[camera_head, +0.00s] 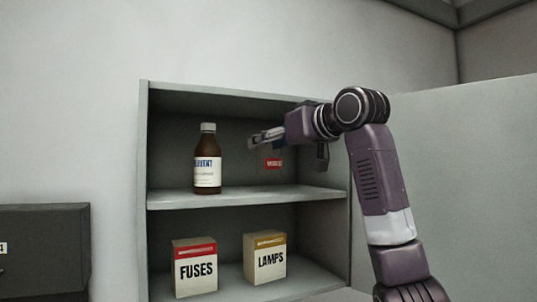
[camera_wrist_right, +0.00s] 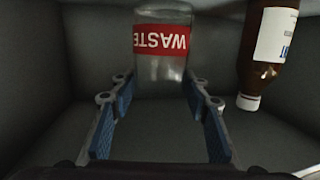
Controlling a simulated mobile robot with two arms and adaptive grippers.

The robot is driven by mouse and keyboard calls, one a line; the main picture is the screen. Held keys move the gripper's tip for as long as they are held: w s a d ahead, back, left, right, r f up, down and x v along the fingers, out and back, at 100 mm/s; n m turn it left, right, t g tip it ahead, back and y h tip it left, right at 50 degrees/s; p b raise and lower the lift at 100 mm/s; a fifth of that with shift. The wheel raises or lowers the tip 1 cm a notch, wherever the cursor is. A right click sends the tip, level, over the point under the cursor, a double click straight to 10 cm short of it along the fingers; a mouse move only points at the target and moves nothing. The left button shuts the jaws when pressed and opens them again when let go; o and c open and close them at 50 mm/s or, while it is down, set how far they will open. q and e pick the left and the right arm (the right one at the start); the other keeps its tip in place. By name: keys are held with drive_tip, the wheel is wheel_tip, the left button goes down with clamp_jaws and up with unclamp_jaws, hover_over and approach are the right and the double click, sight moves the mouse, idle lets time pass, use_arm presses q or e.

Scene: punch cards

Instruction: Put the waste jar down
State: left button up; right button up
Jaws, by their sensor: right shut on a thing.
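The waste jar is clear glass with a red band label (camera_head: 274,163), inside the upper compartment of the grey cabinet. In the right wrist view the jar (camera_wrist_right: 162,40) shows upside down like the bottle beside it, so it is upright. My right gripper (camera_head: 258,139) reaches in from the right and is shut on the jar, with a blue-padded finger on each side. The clear glass hardly shows in the head view, and I cannot tell whether its base touches the upper shelf (camera_head: 245,196). My left gripper is not in view.
A brown solvent bottle (camera_head: 208,160) stands left of the jar on the upper shelf, apart from it. On the lower shelf are a fuses box (camera_head: 195,268) and a lamps box (camera_head: 265,259). A dark cabinet (camera_head: 42,245) stands at the far left.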

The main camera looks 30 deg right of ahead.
sight(276, 154)
wheel_tip(276, 154, down, 2)
drive_tip(key=shift+w+a+f+p, duration=0.1)
drive_tip(key=shift+f+p, duration=0.1)
drive_tip(key=shift+p, duration=0.55)
drive_tip(key=shift+w+f, duration=0.1)
drive_tip(key=shift+f, duration=0.2)
drive_tip(key=shift+f, duration=0.1)
drive_tip(key=o, duration=1.3)
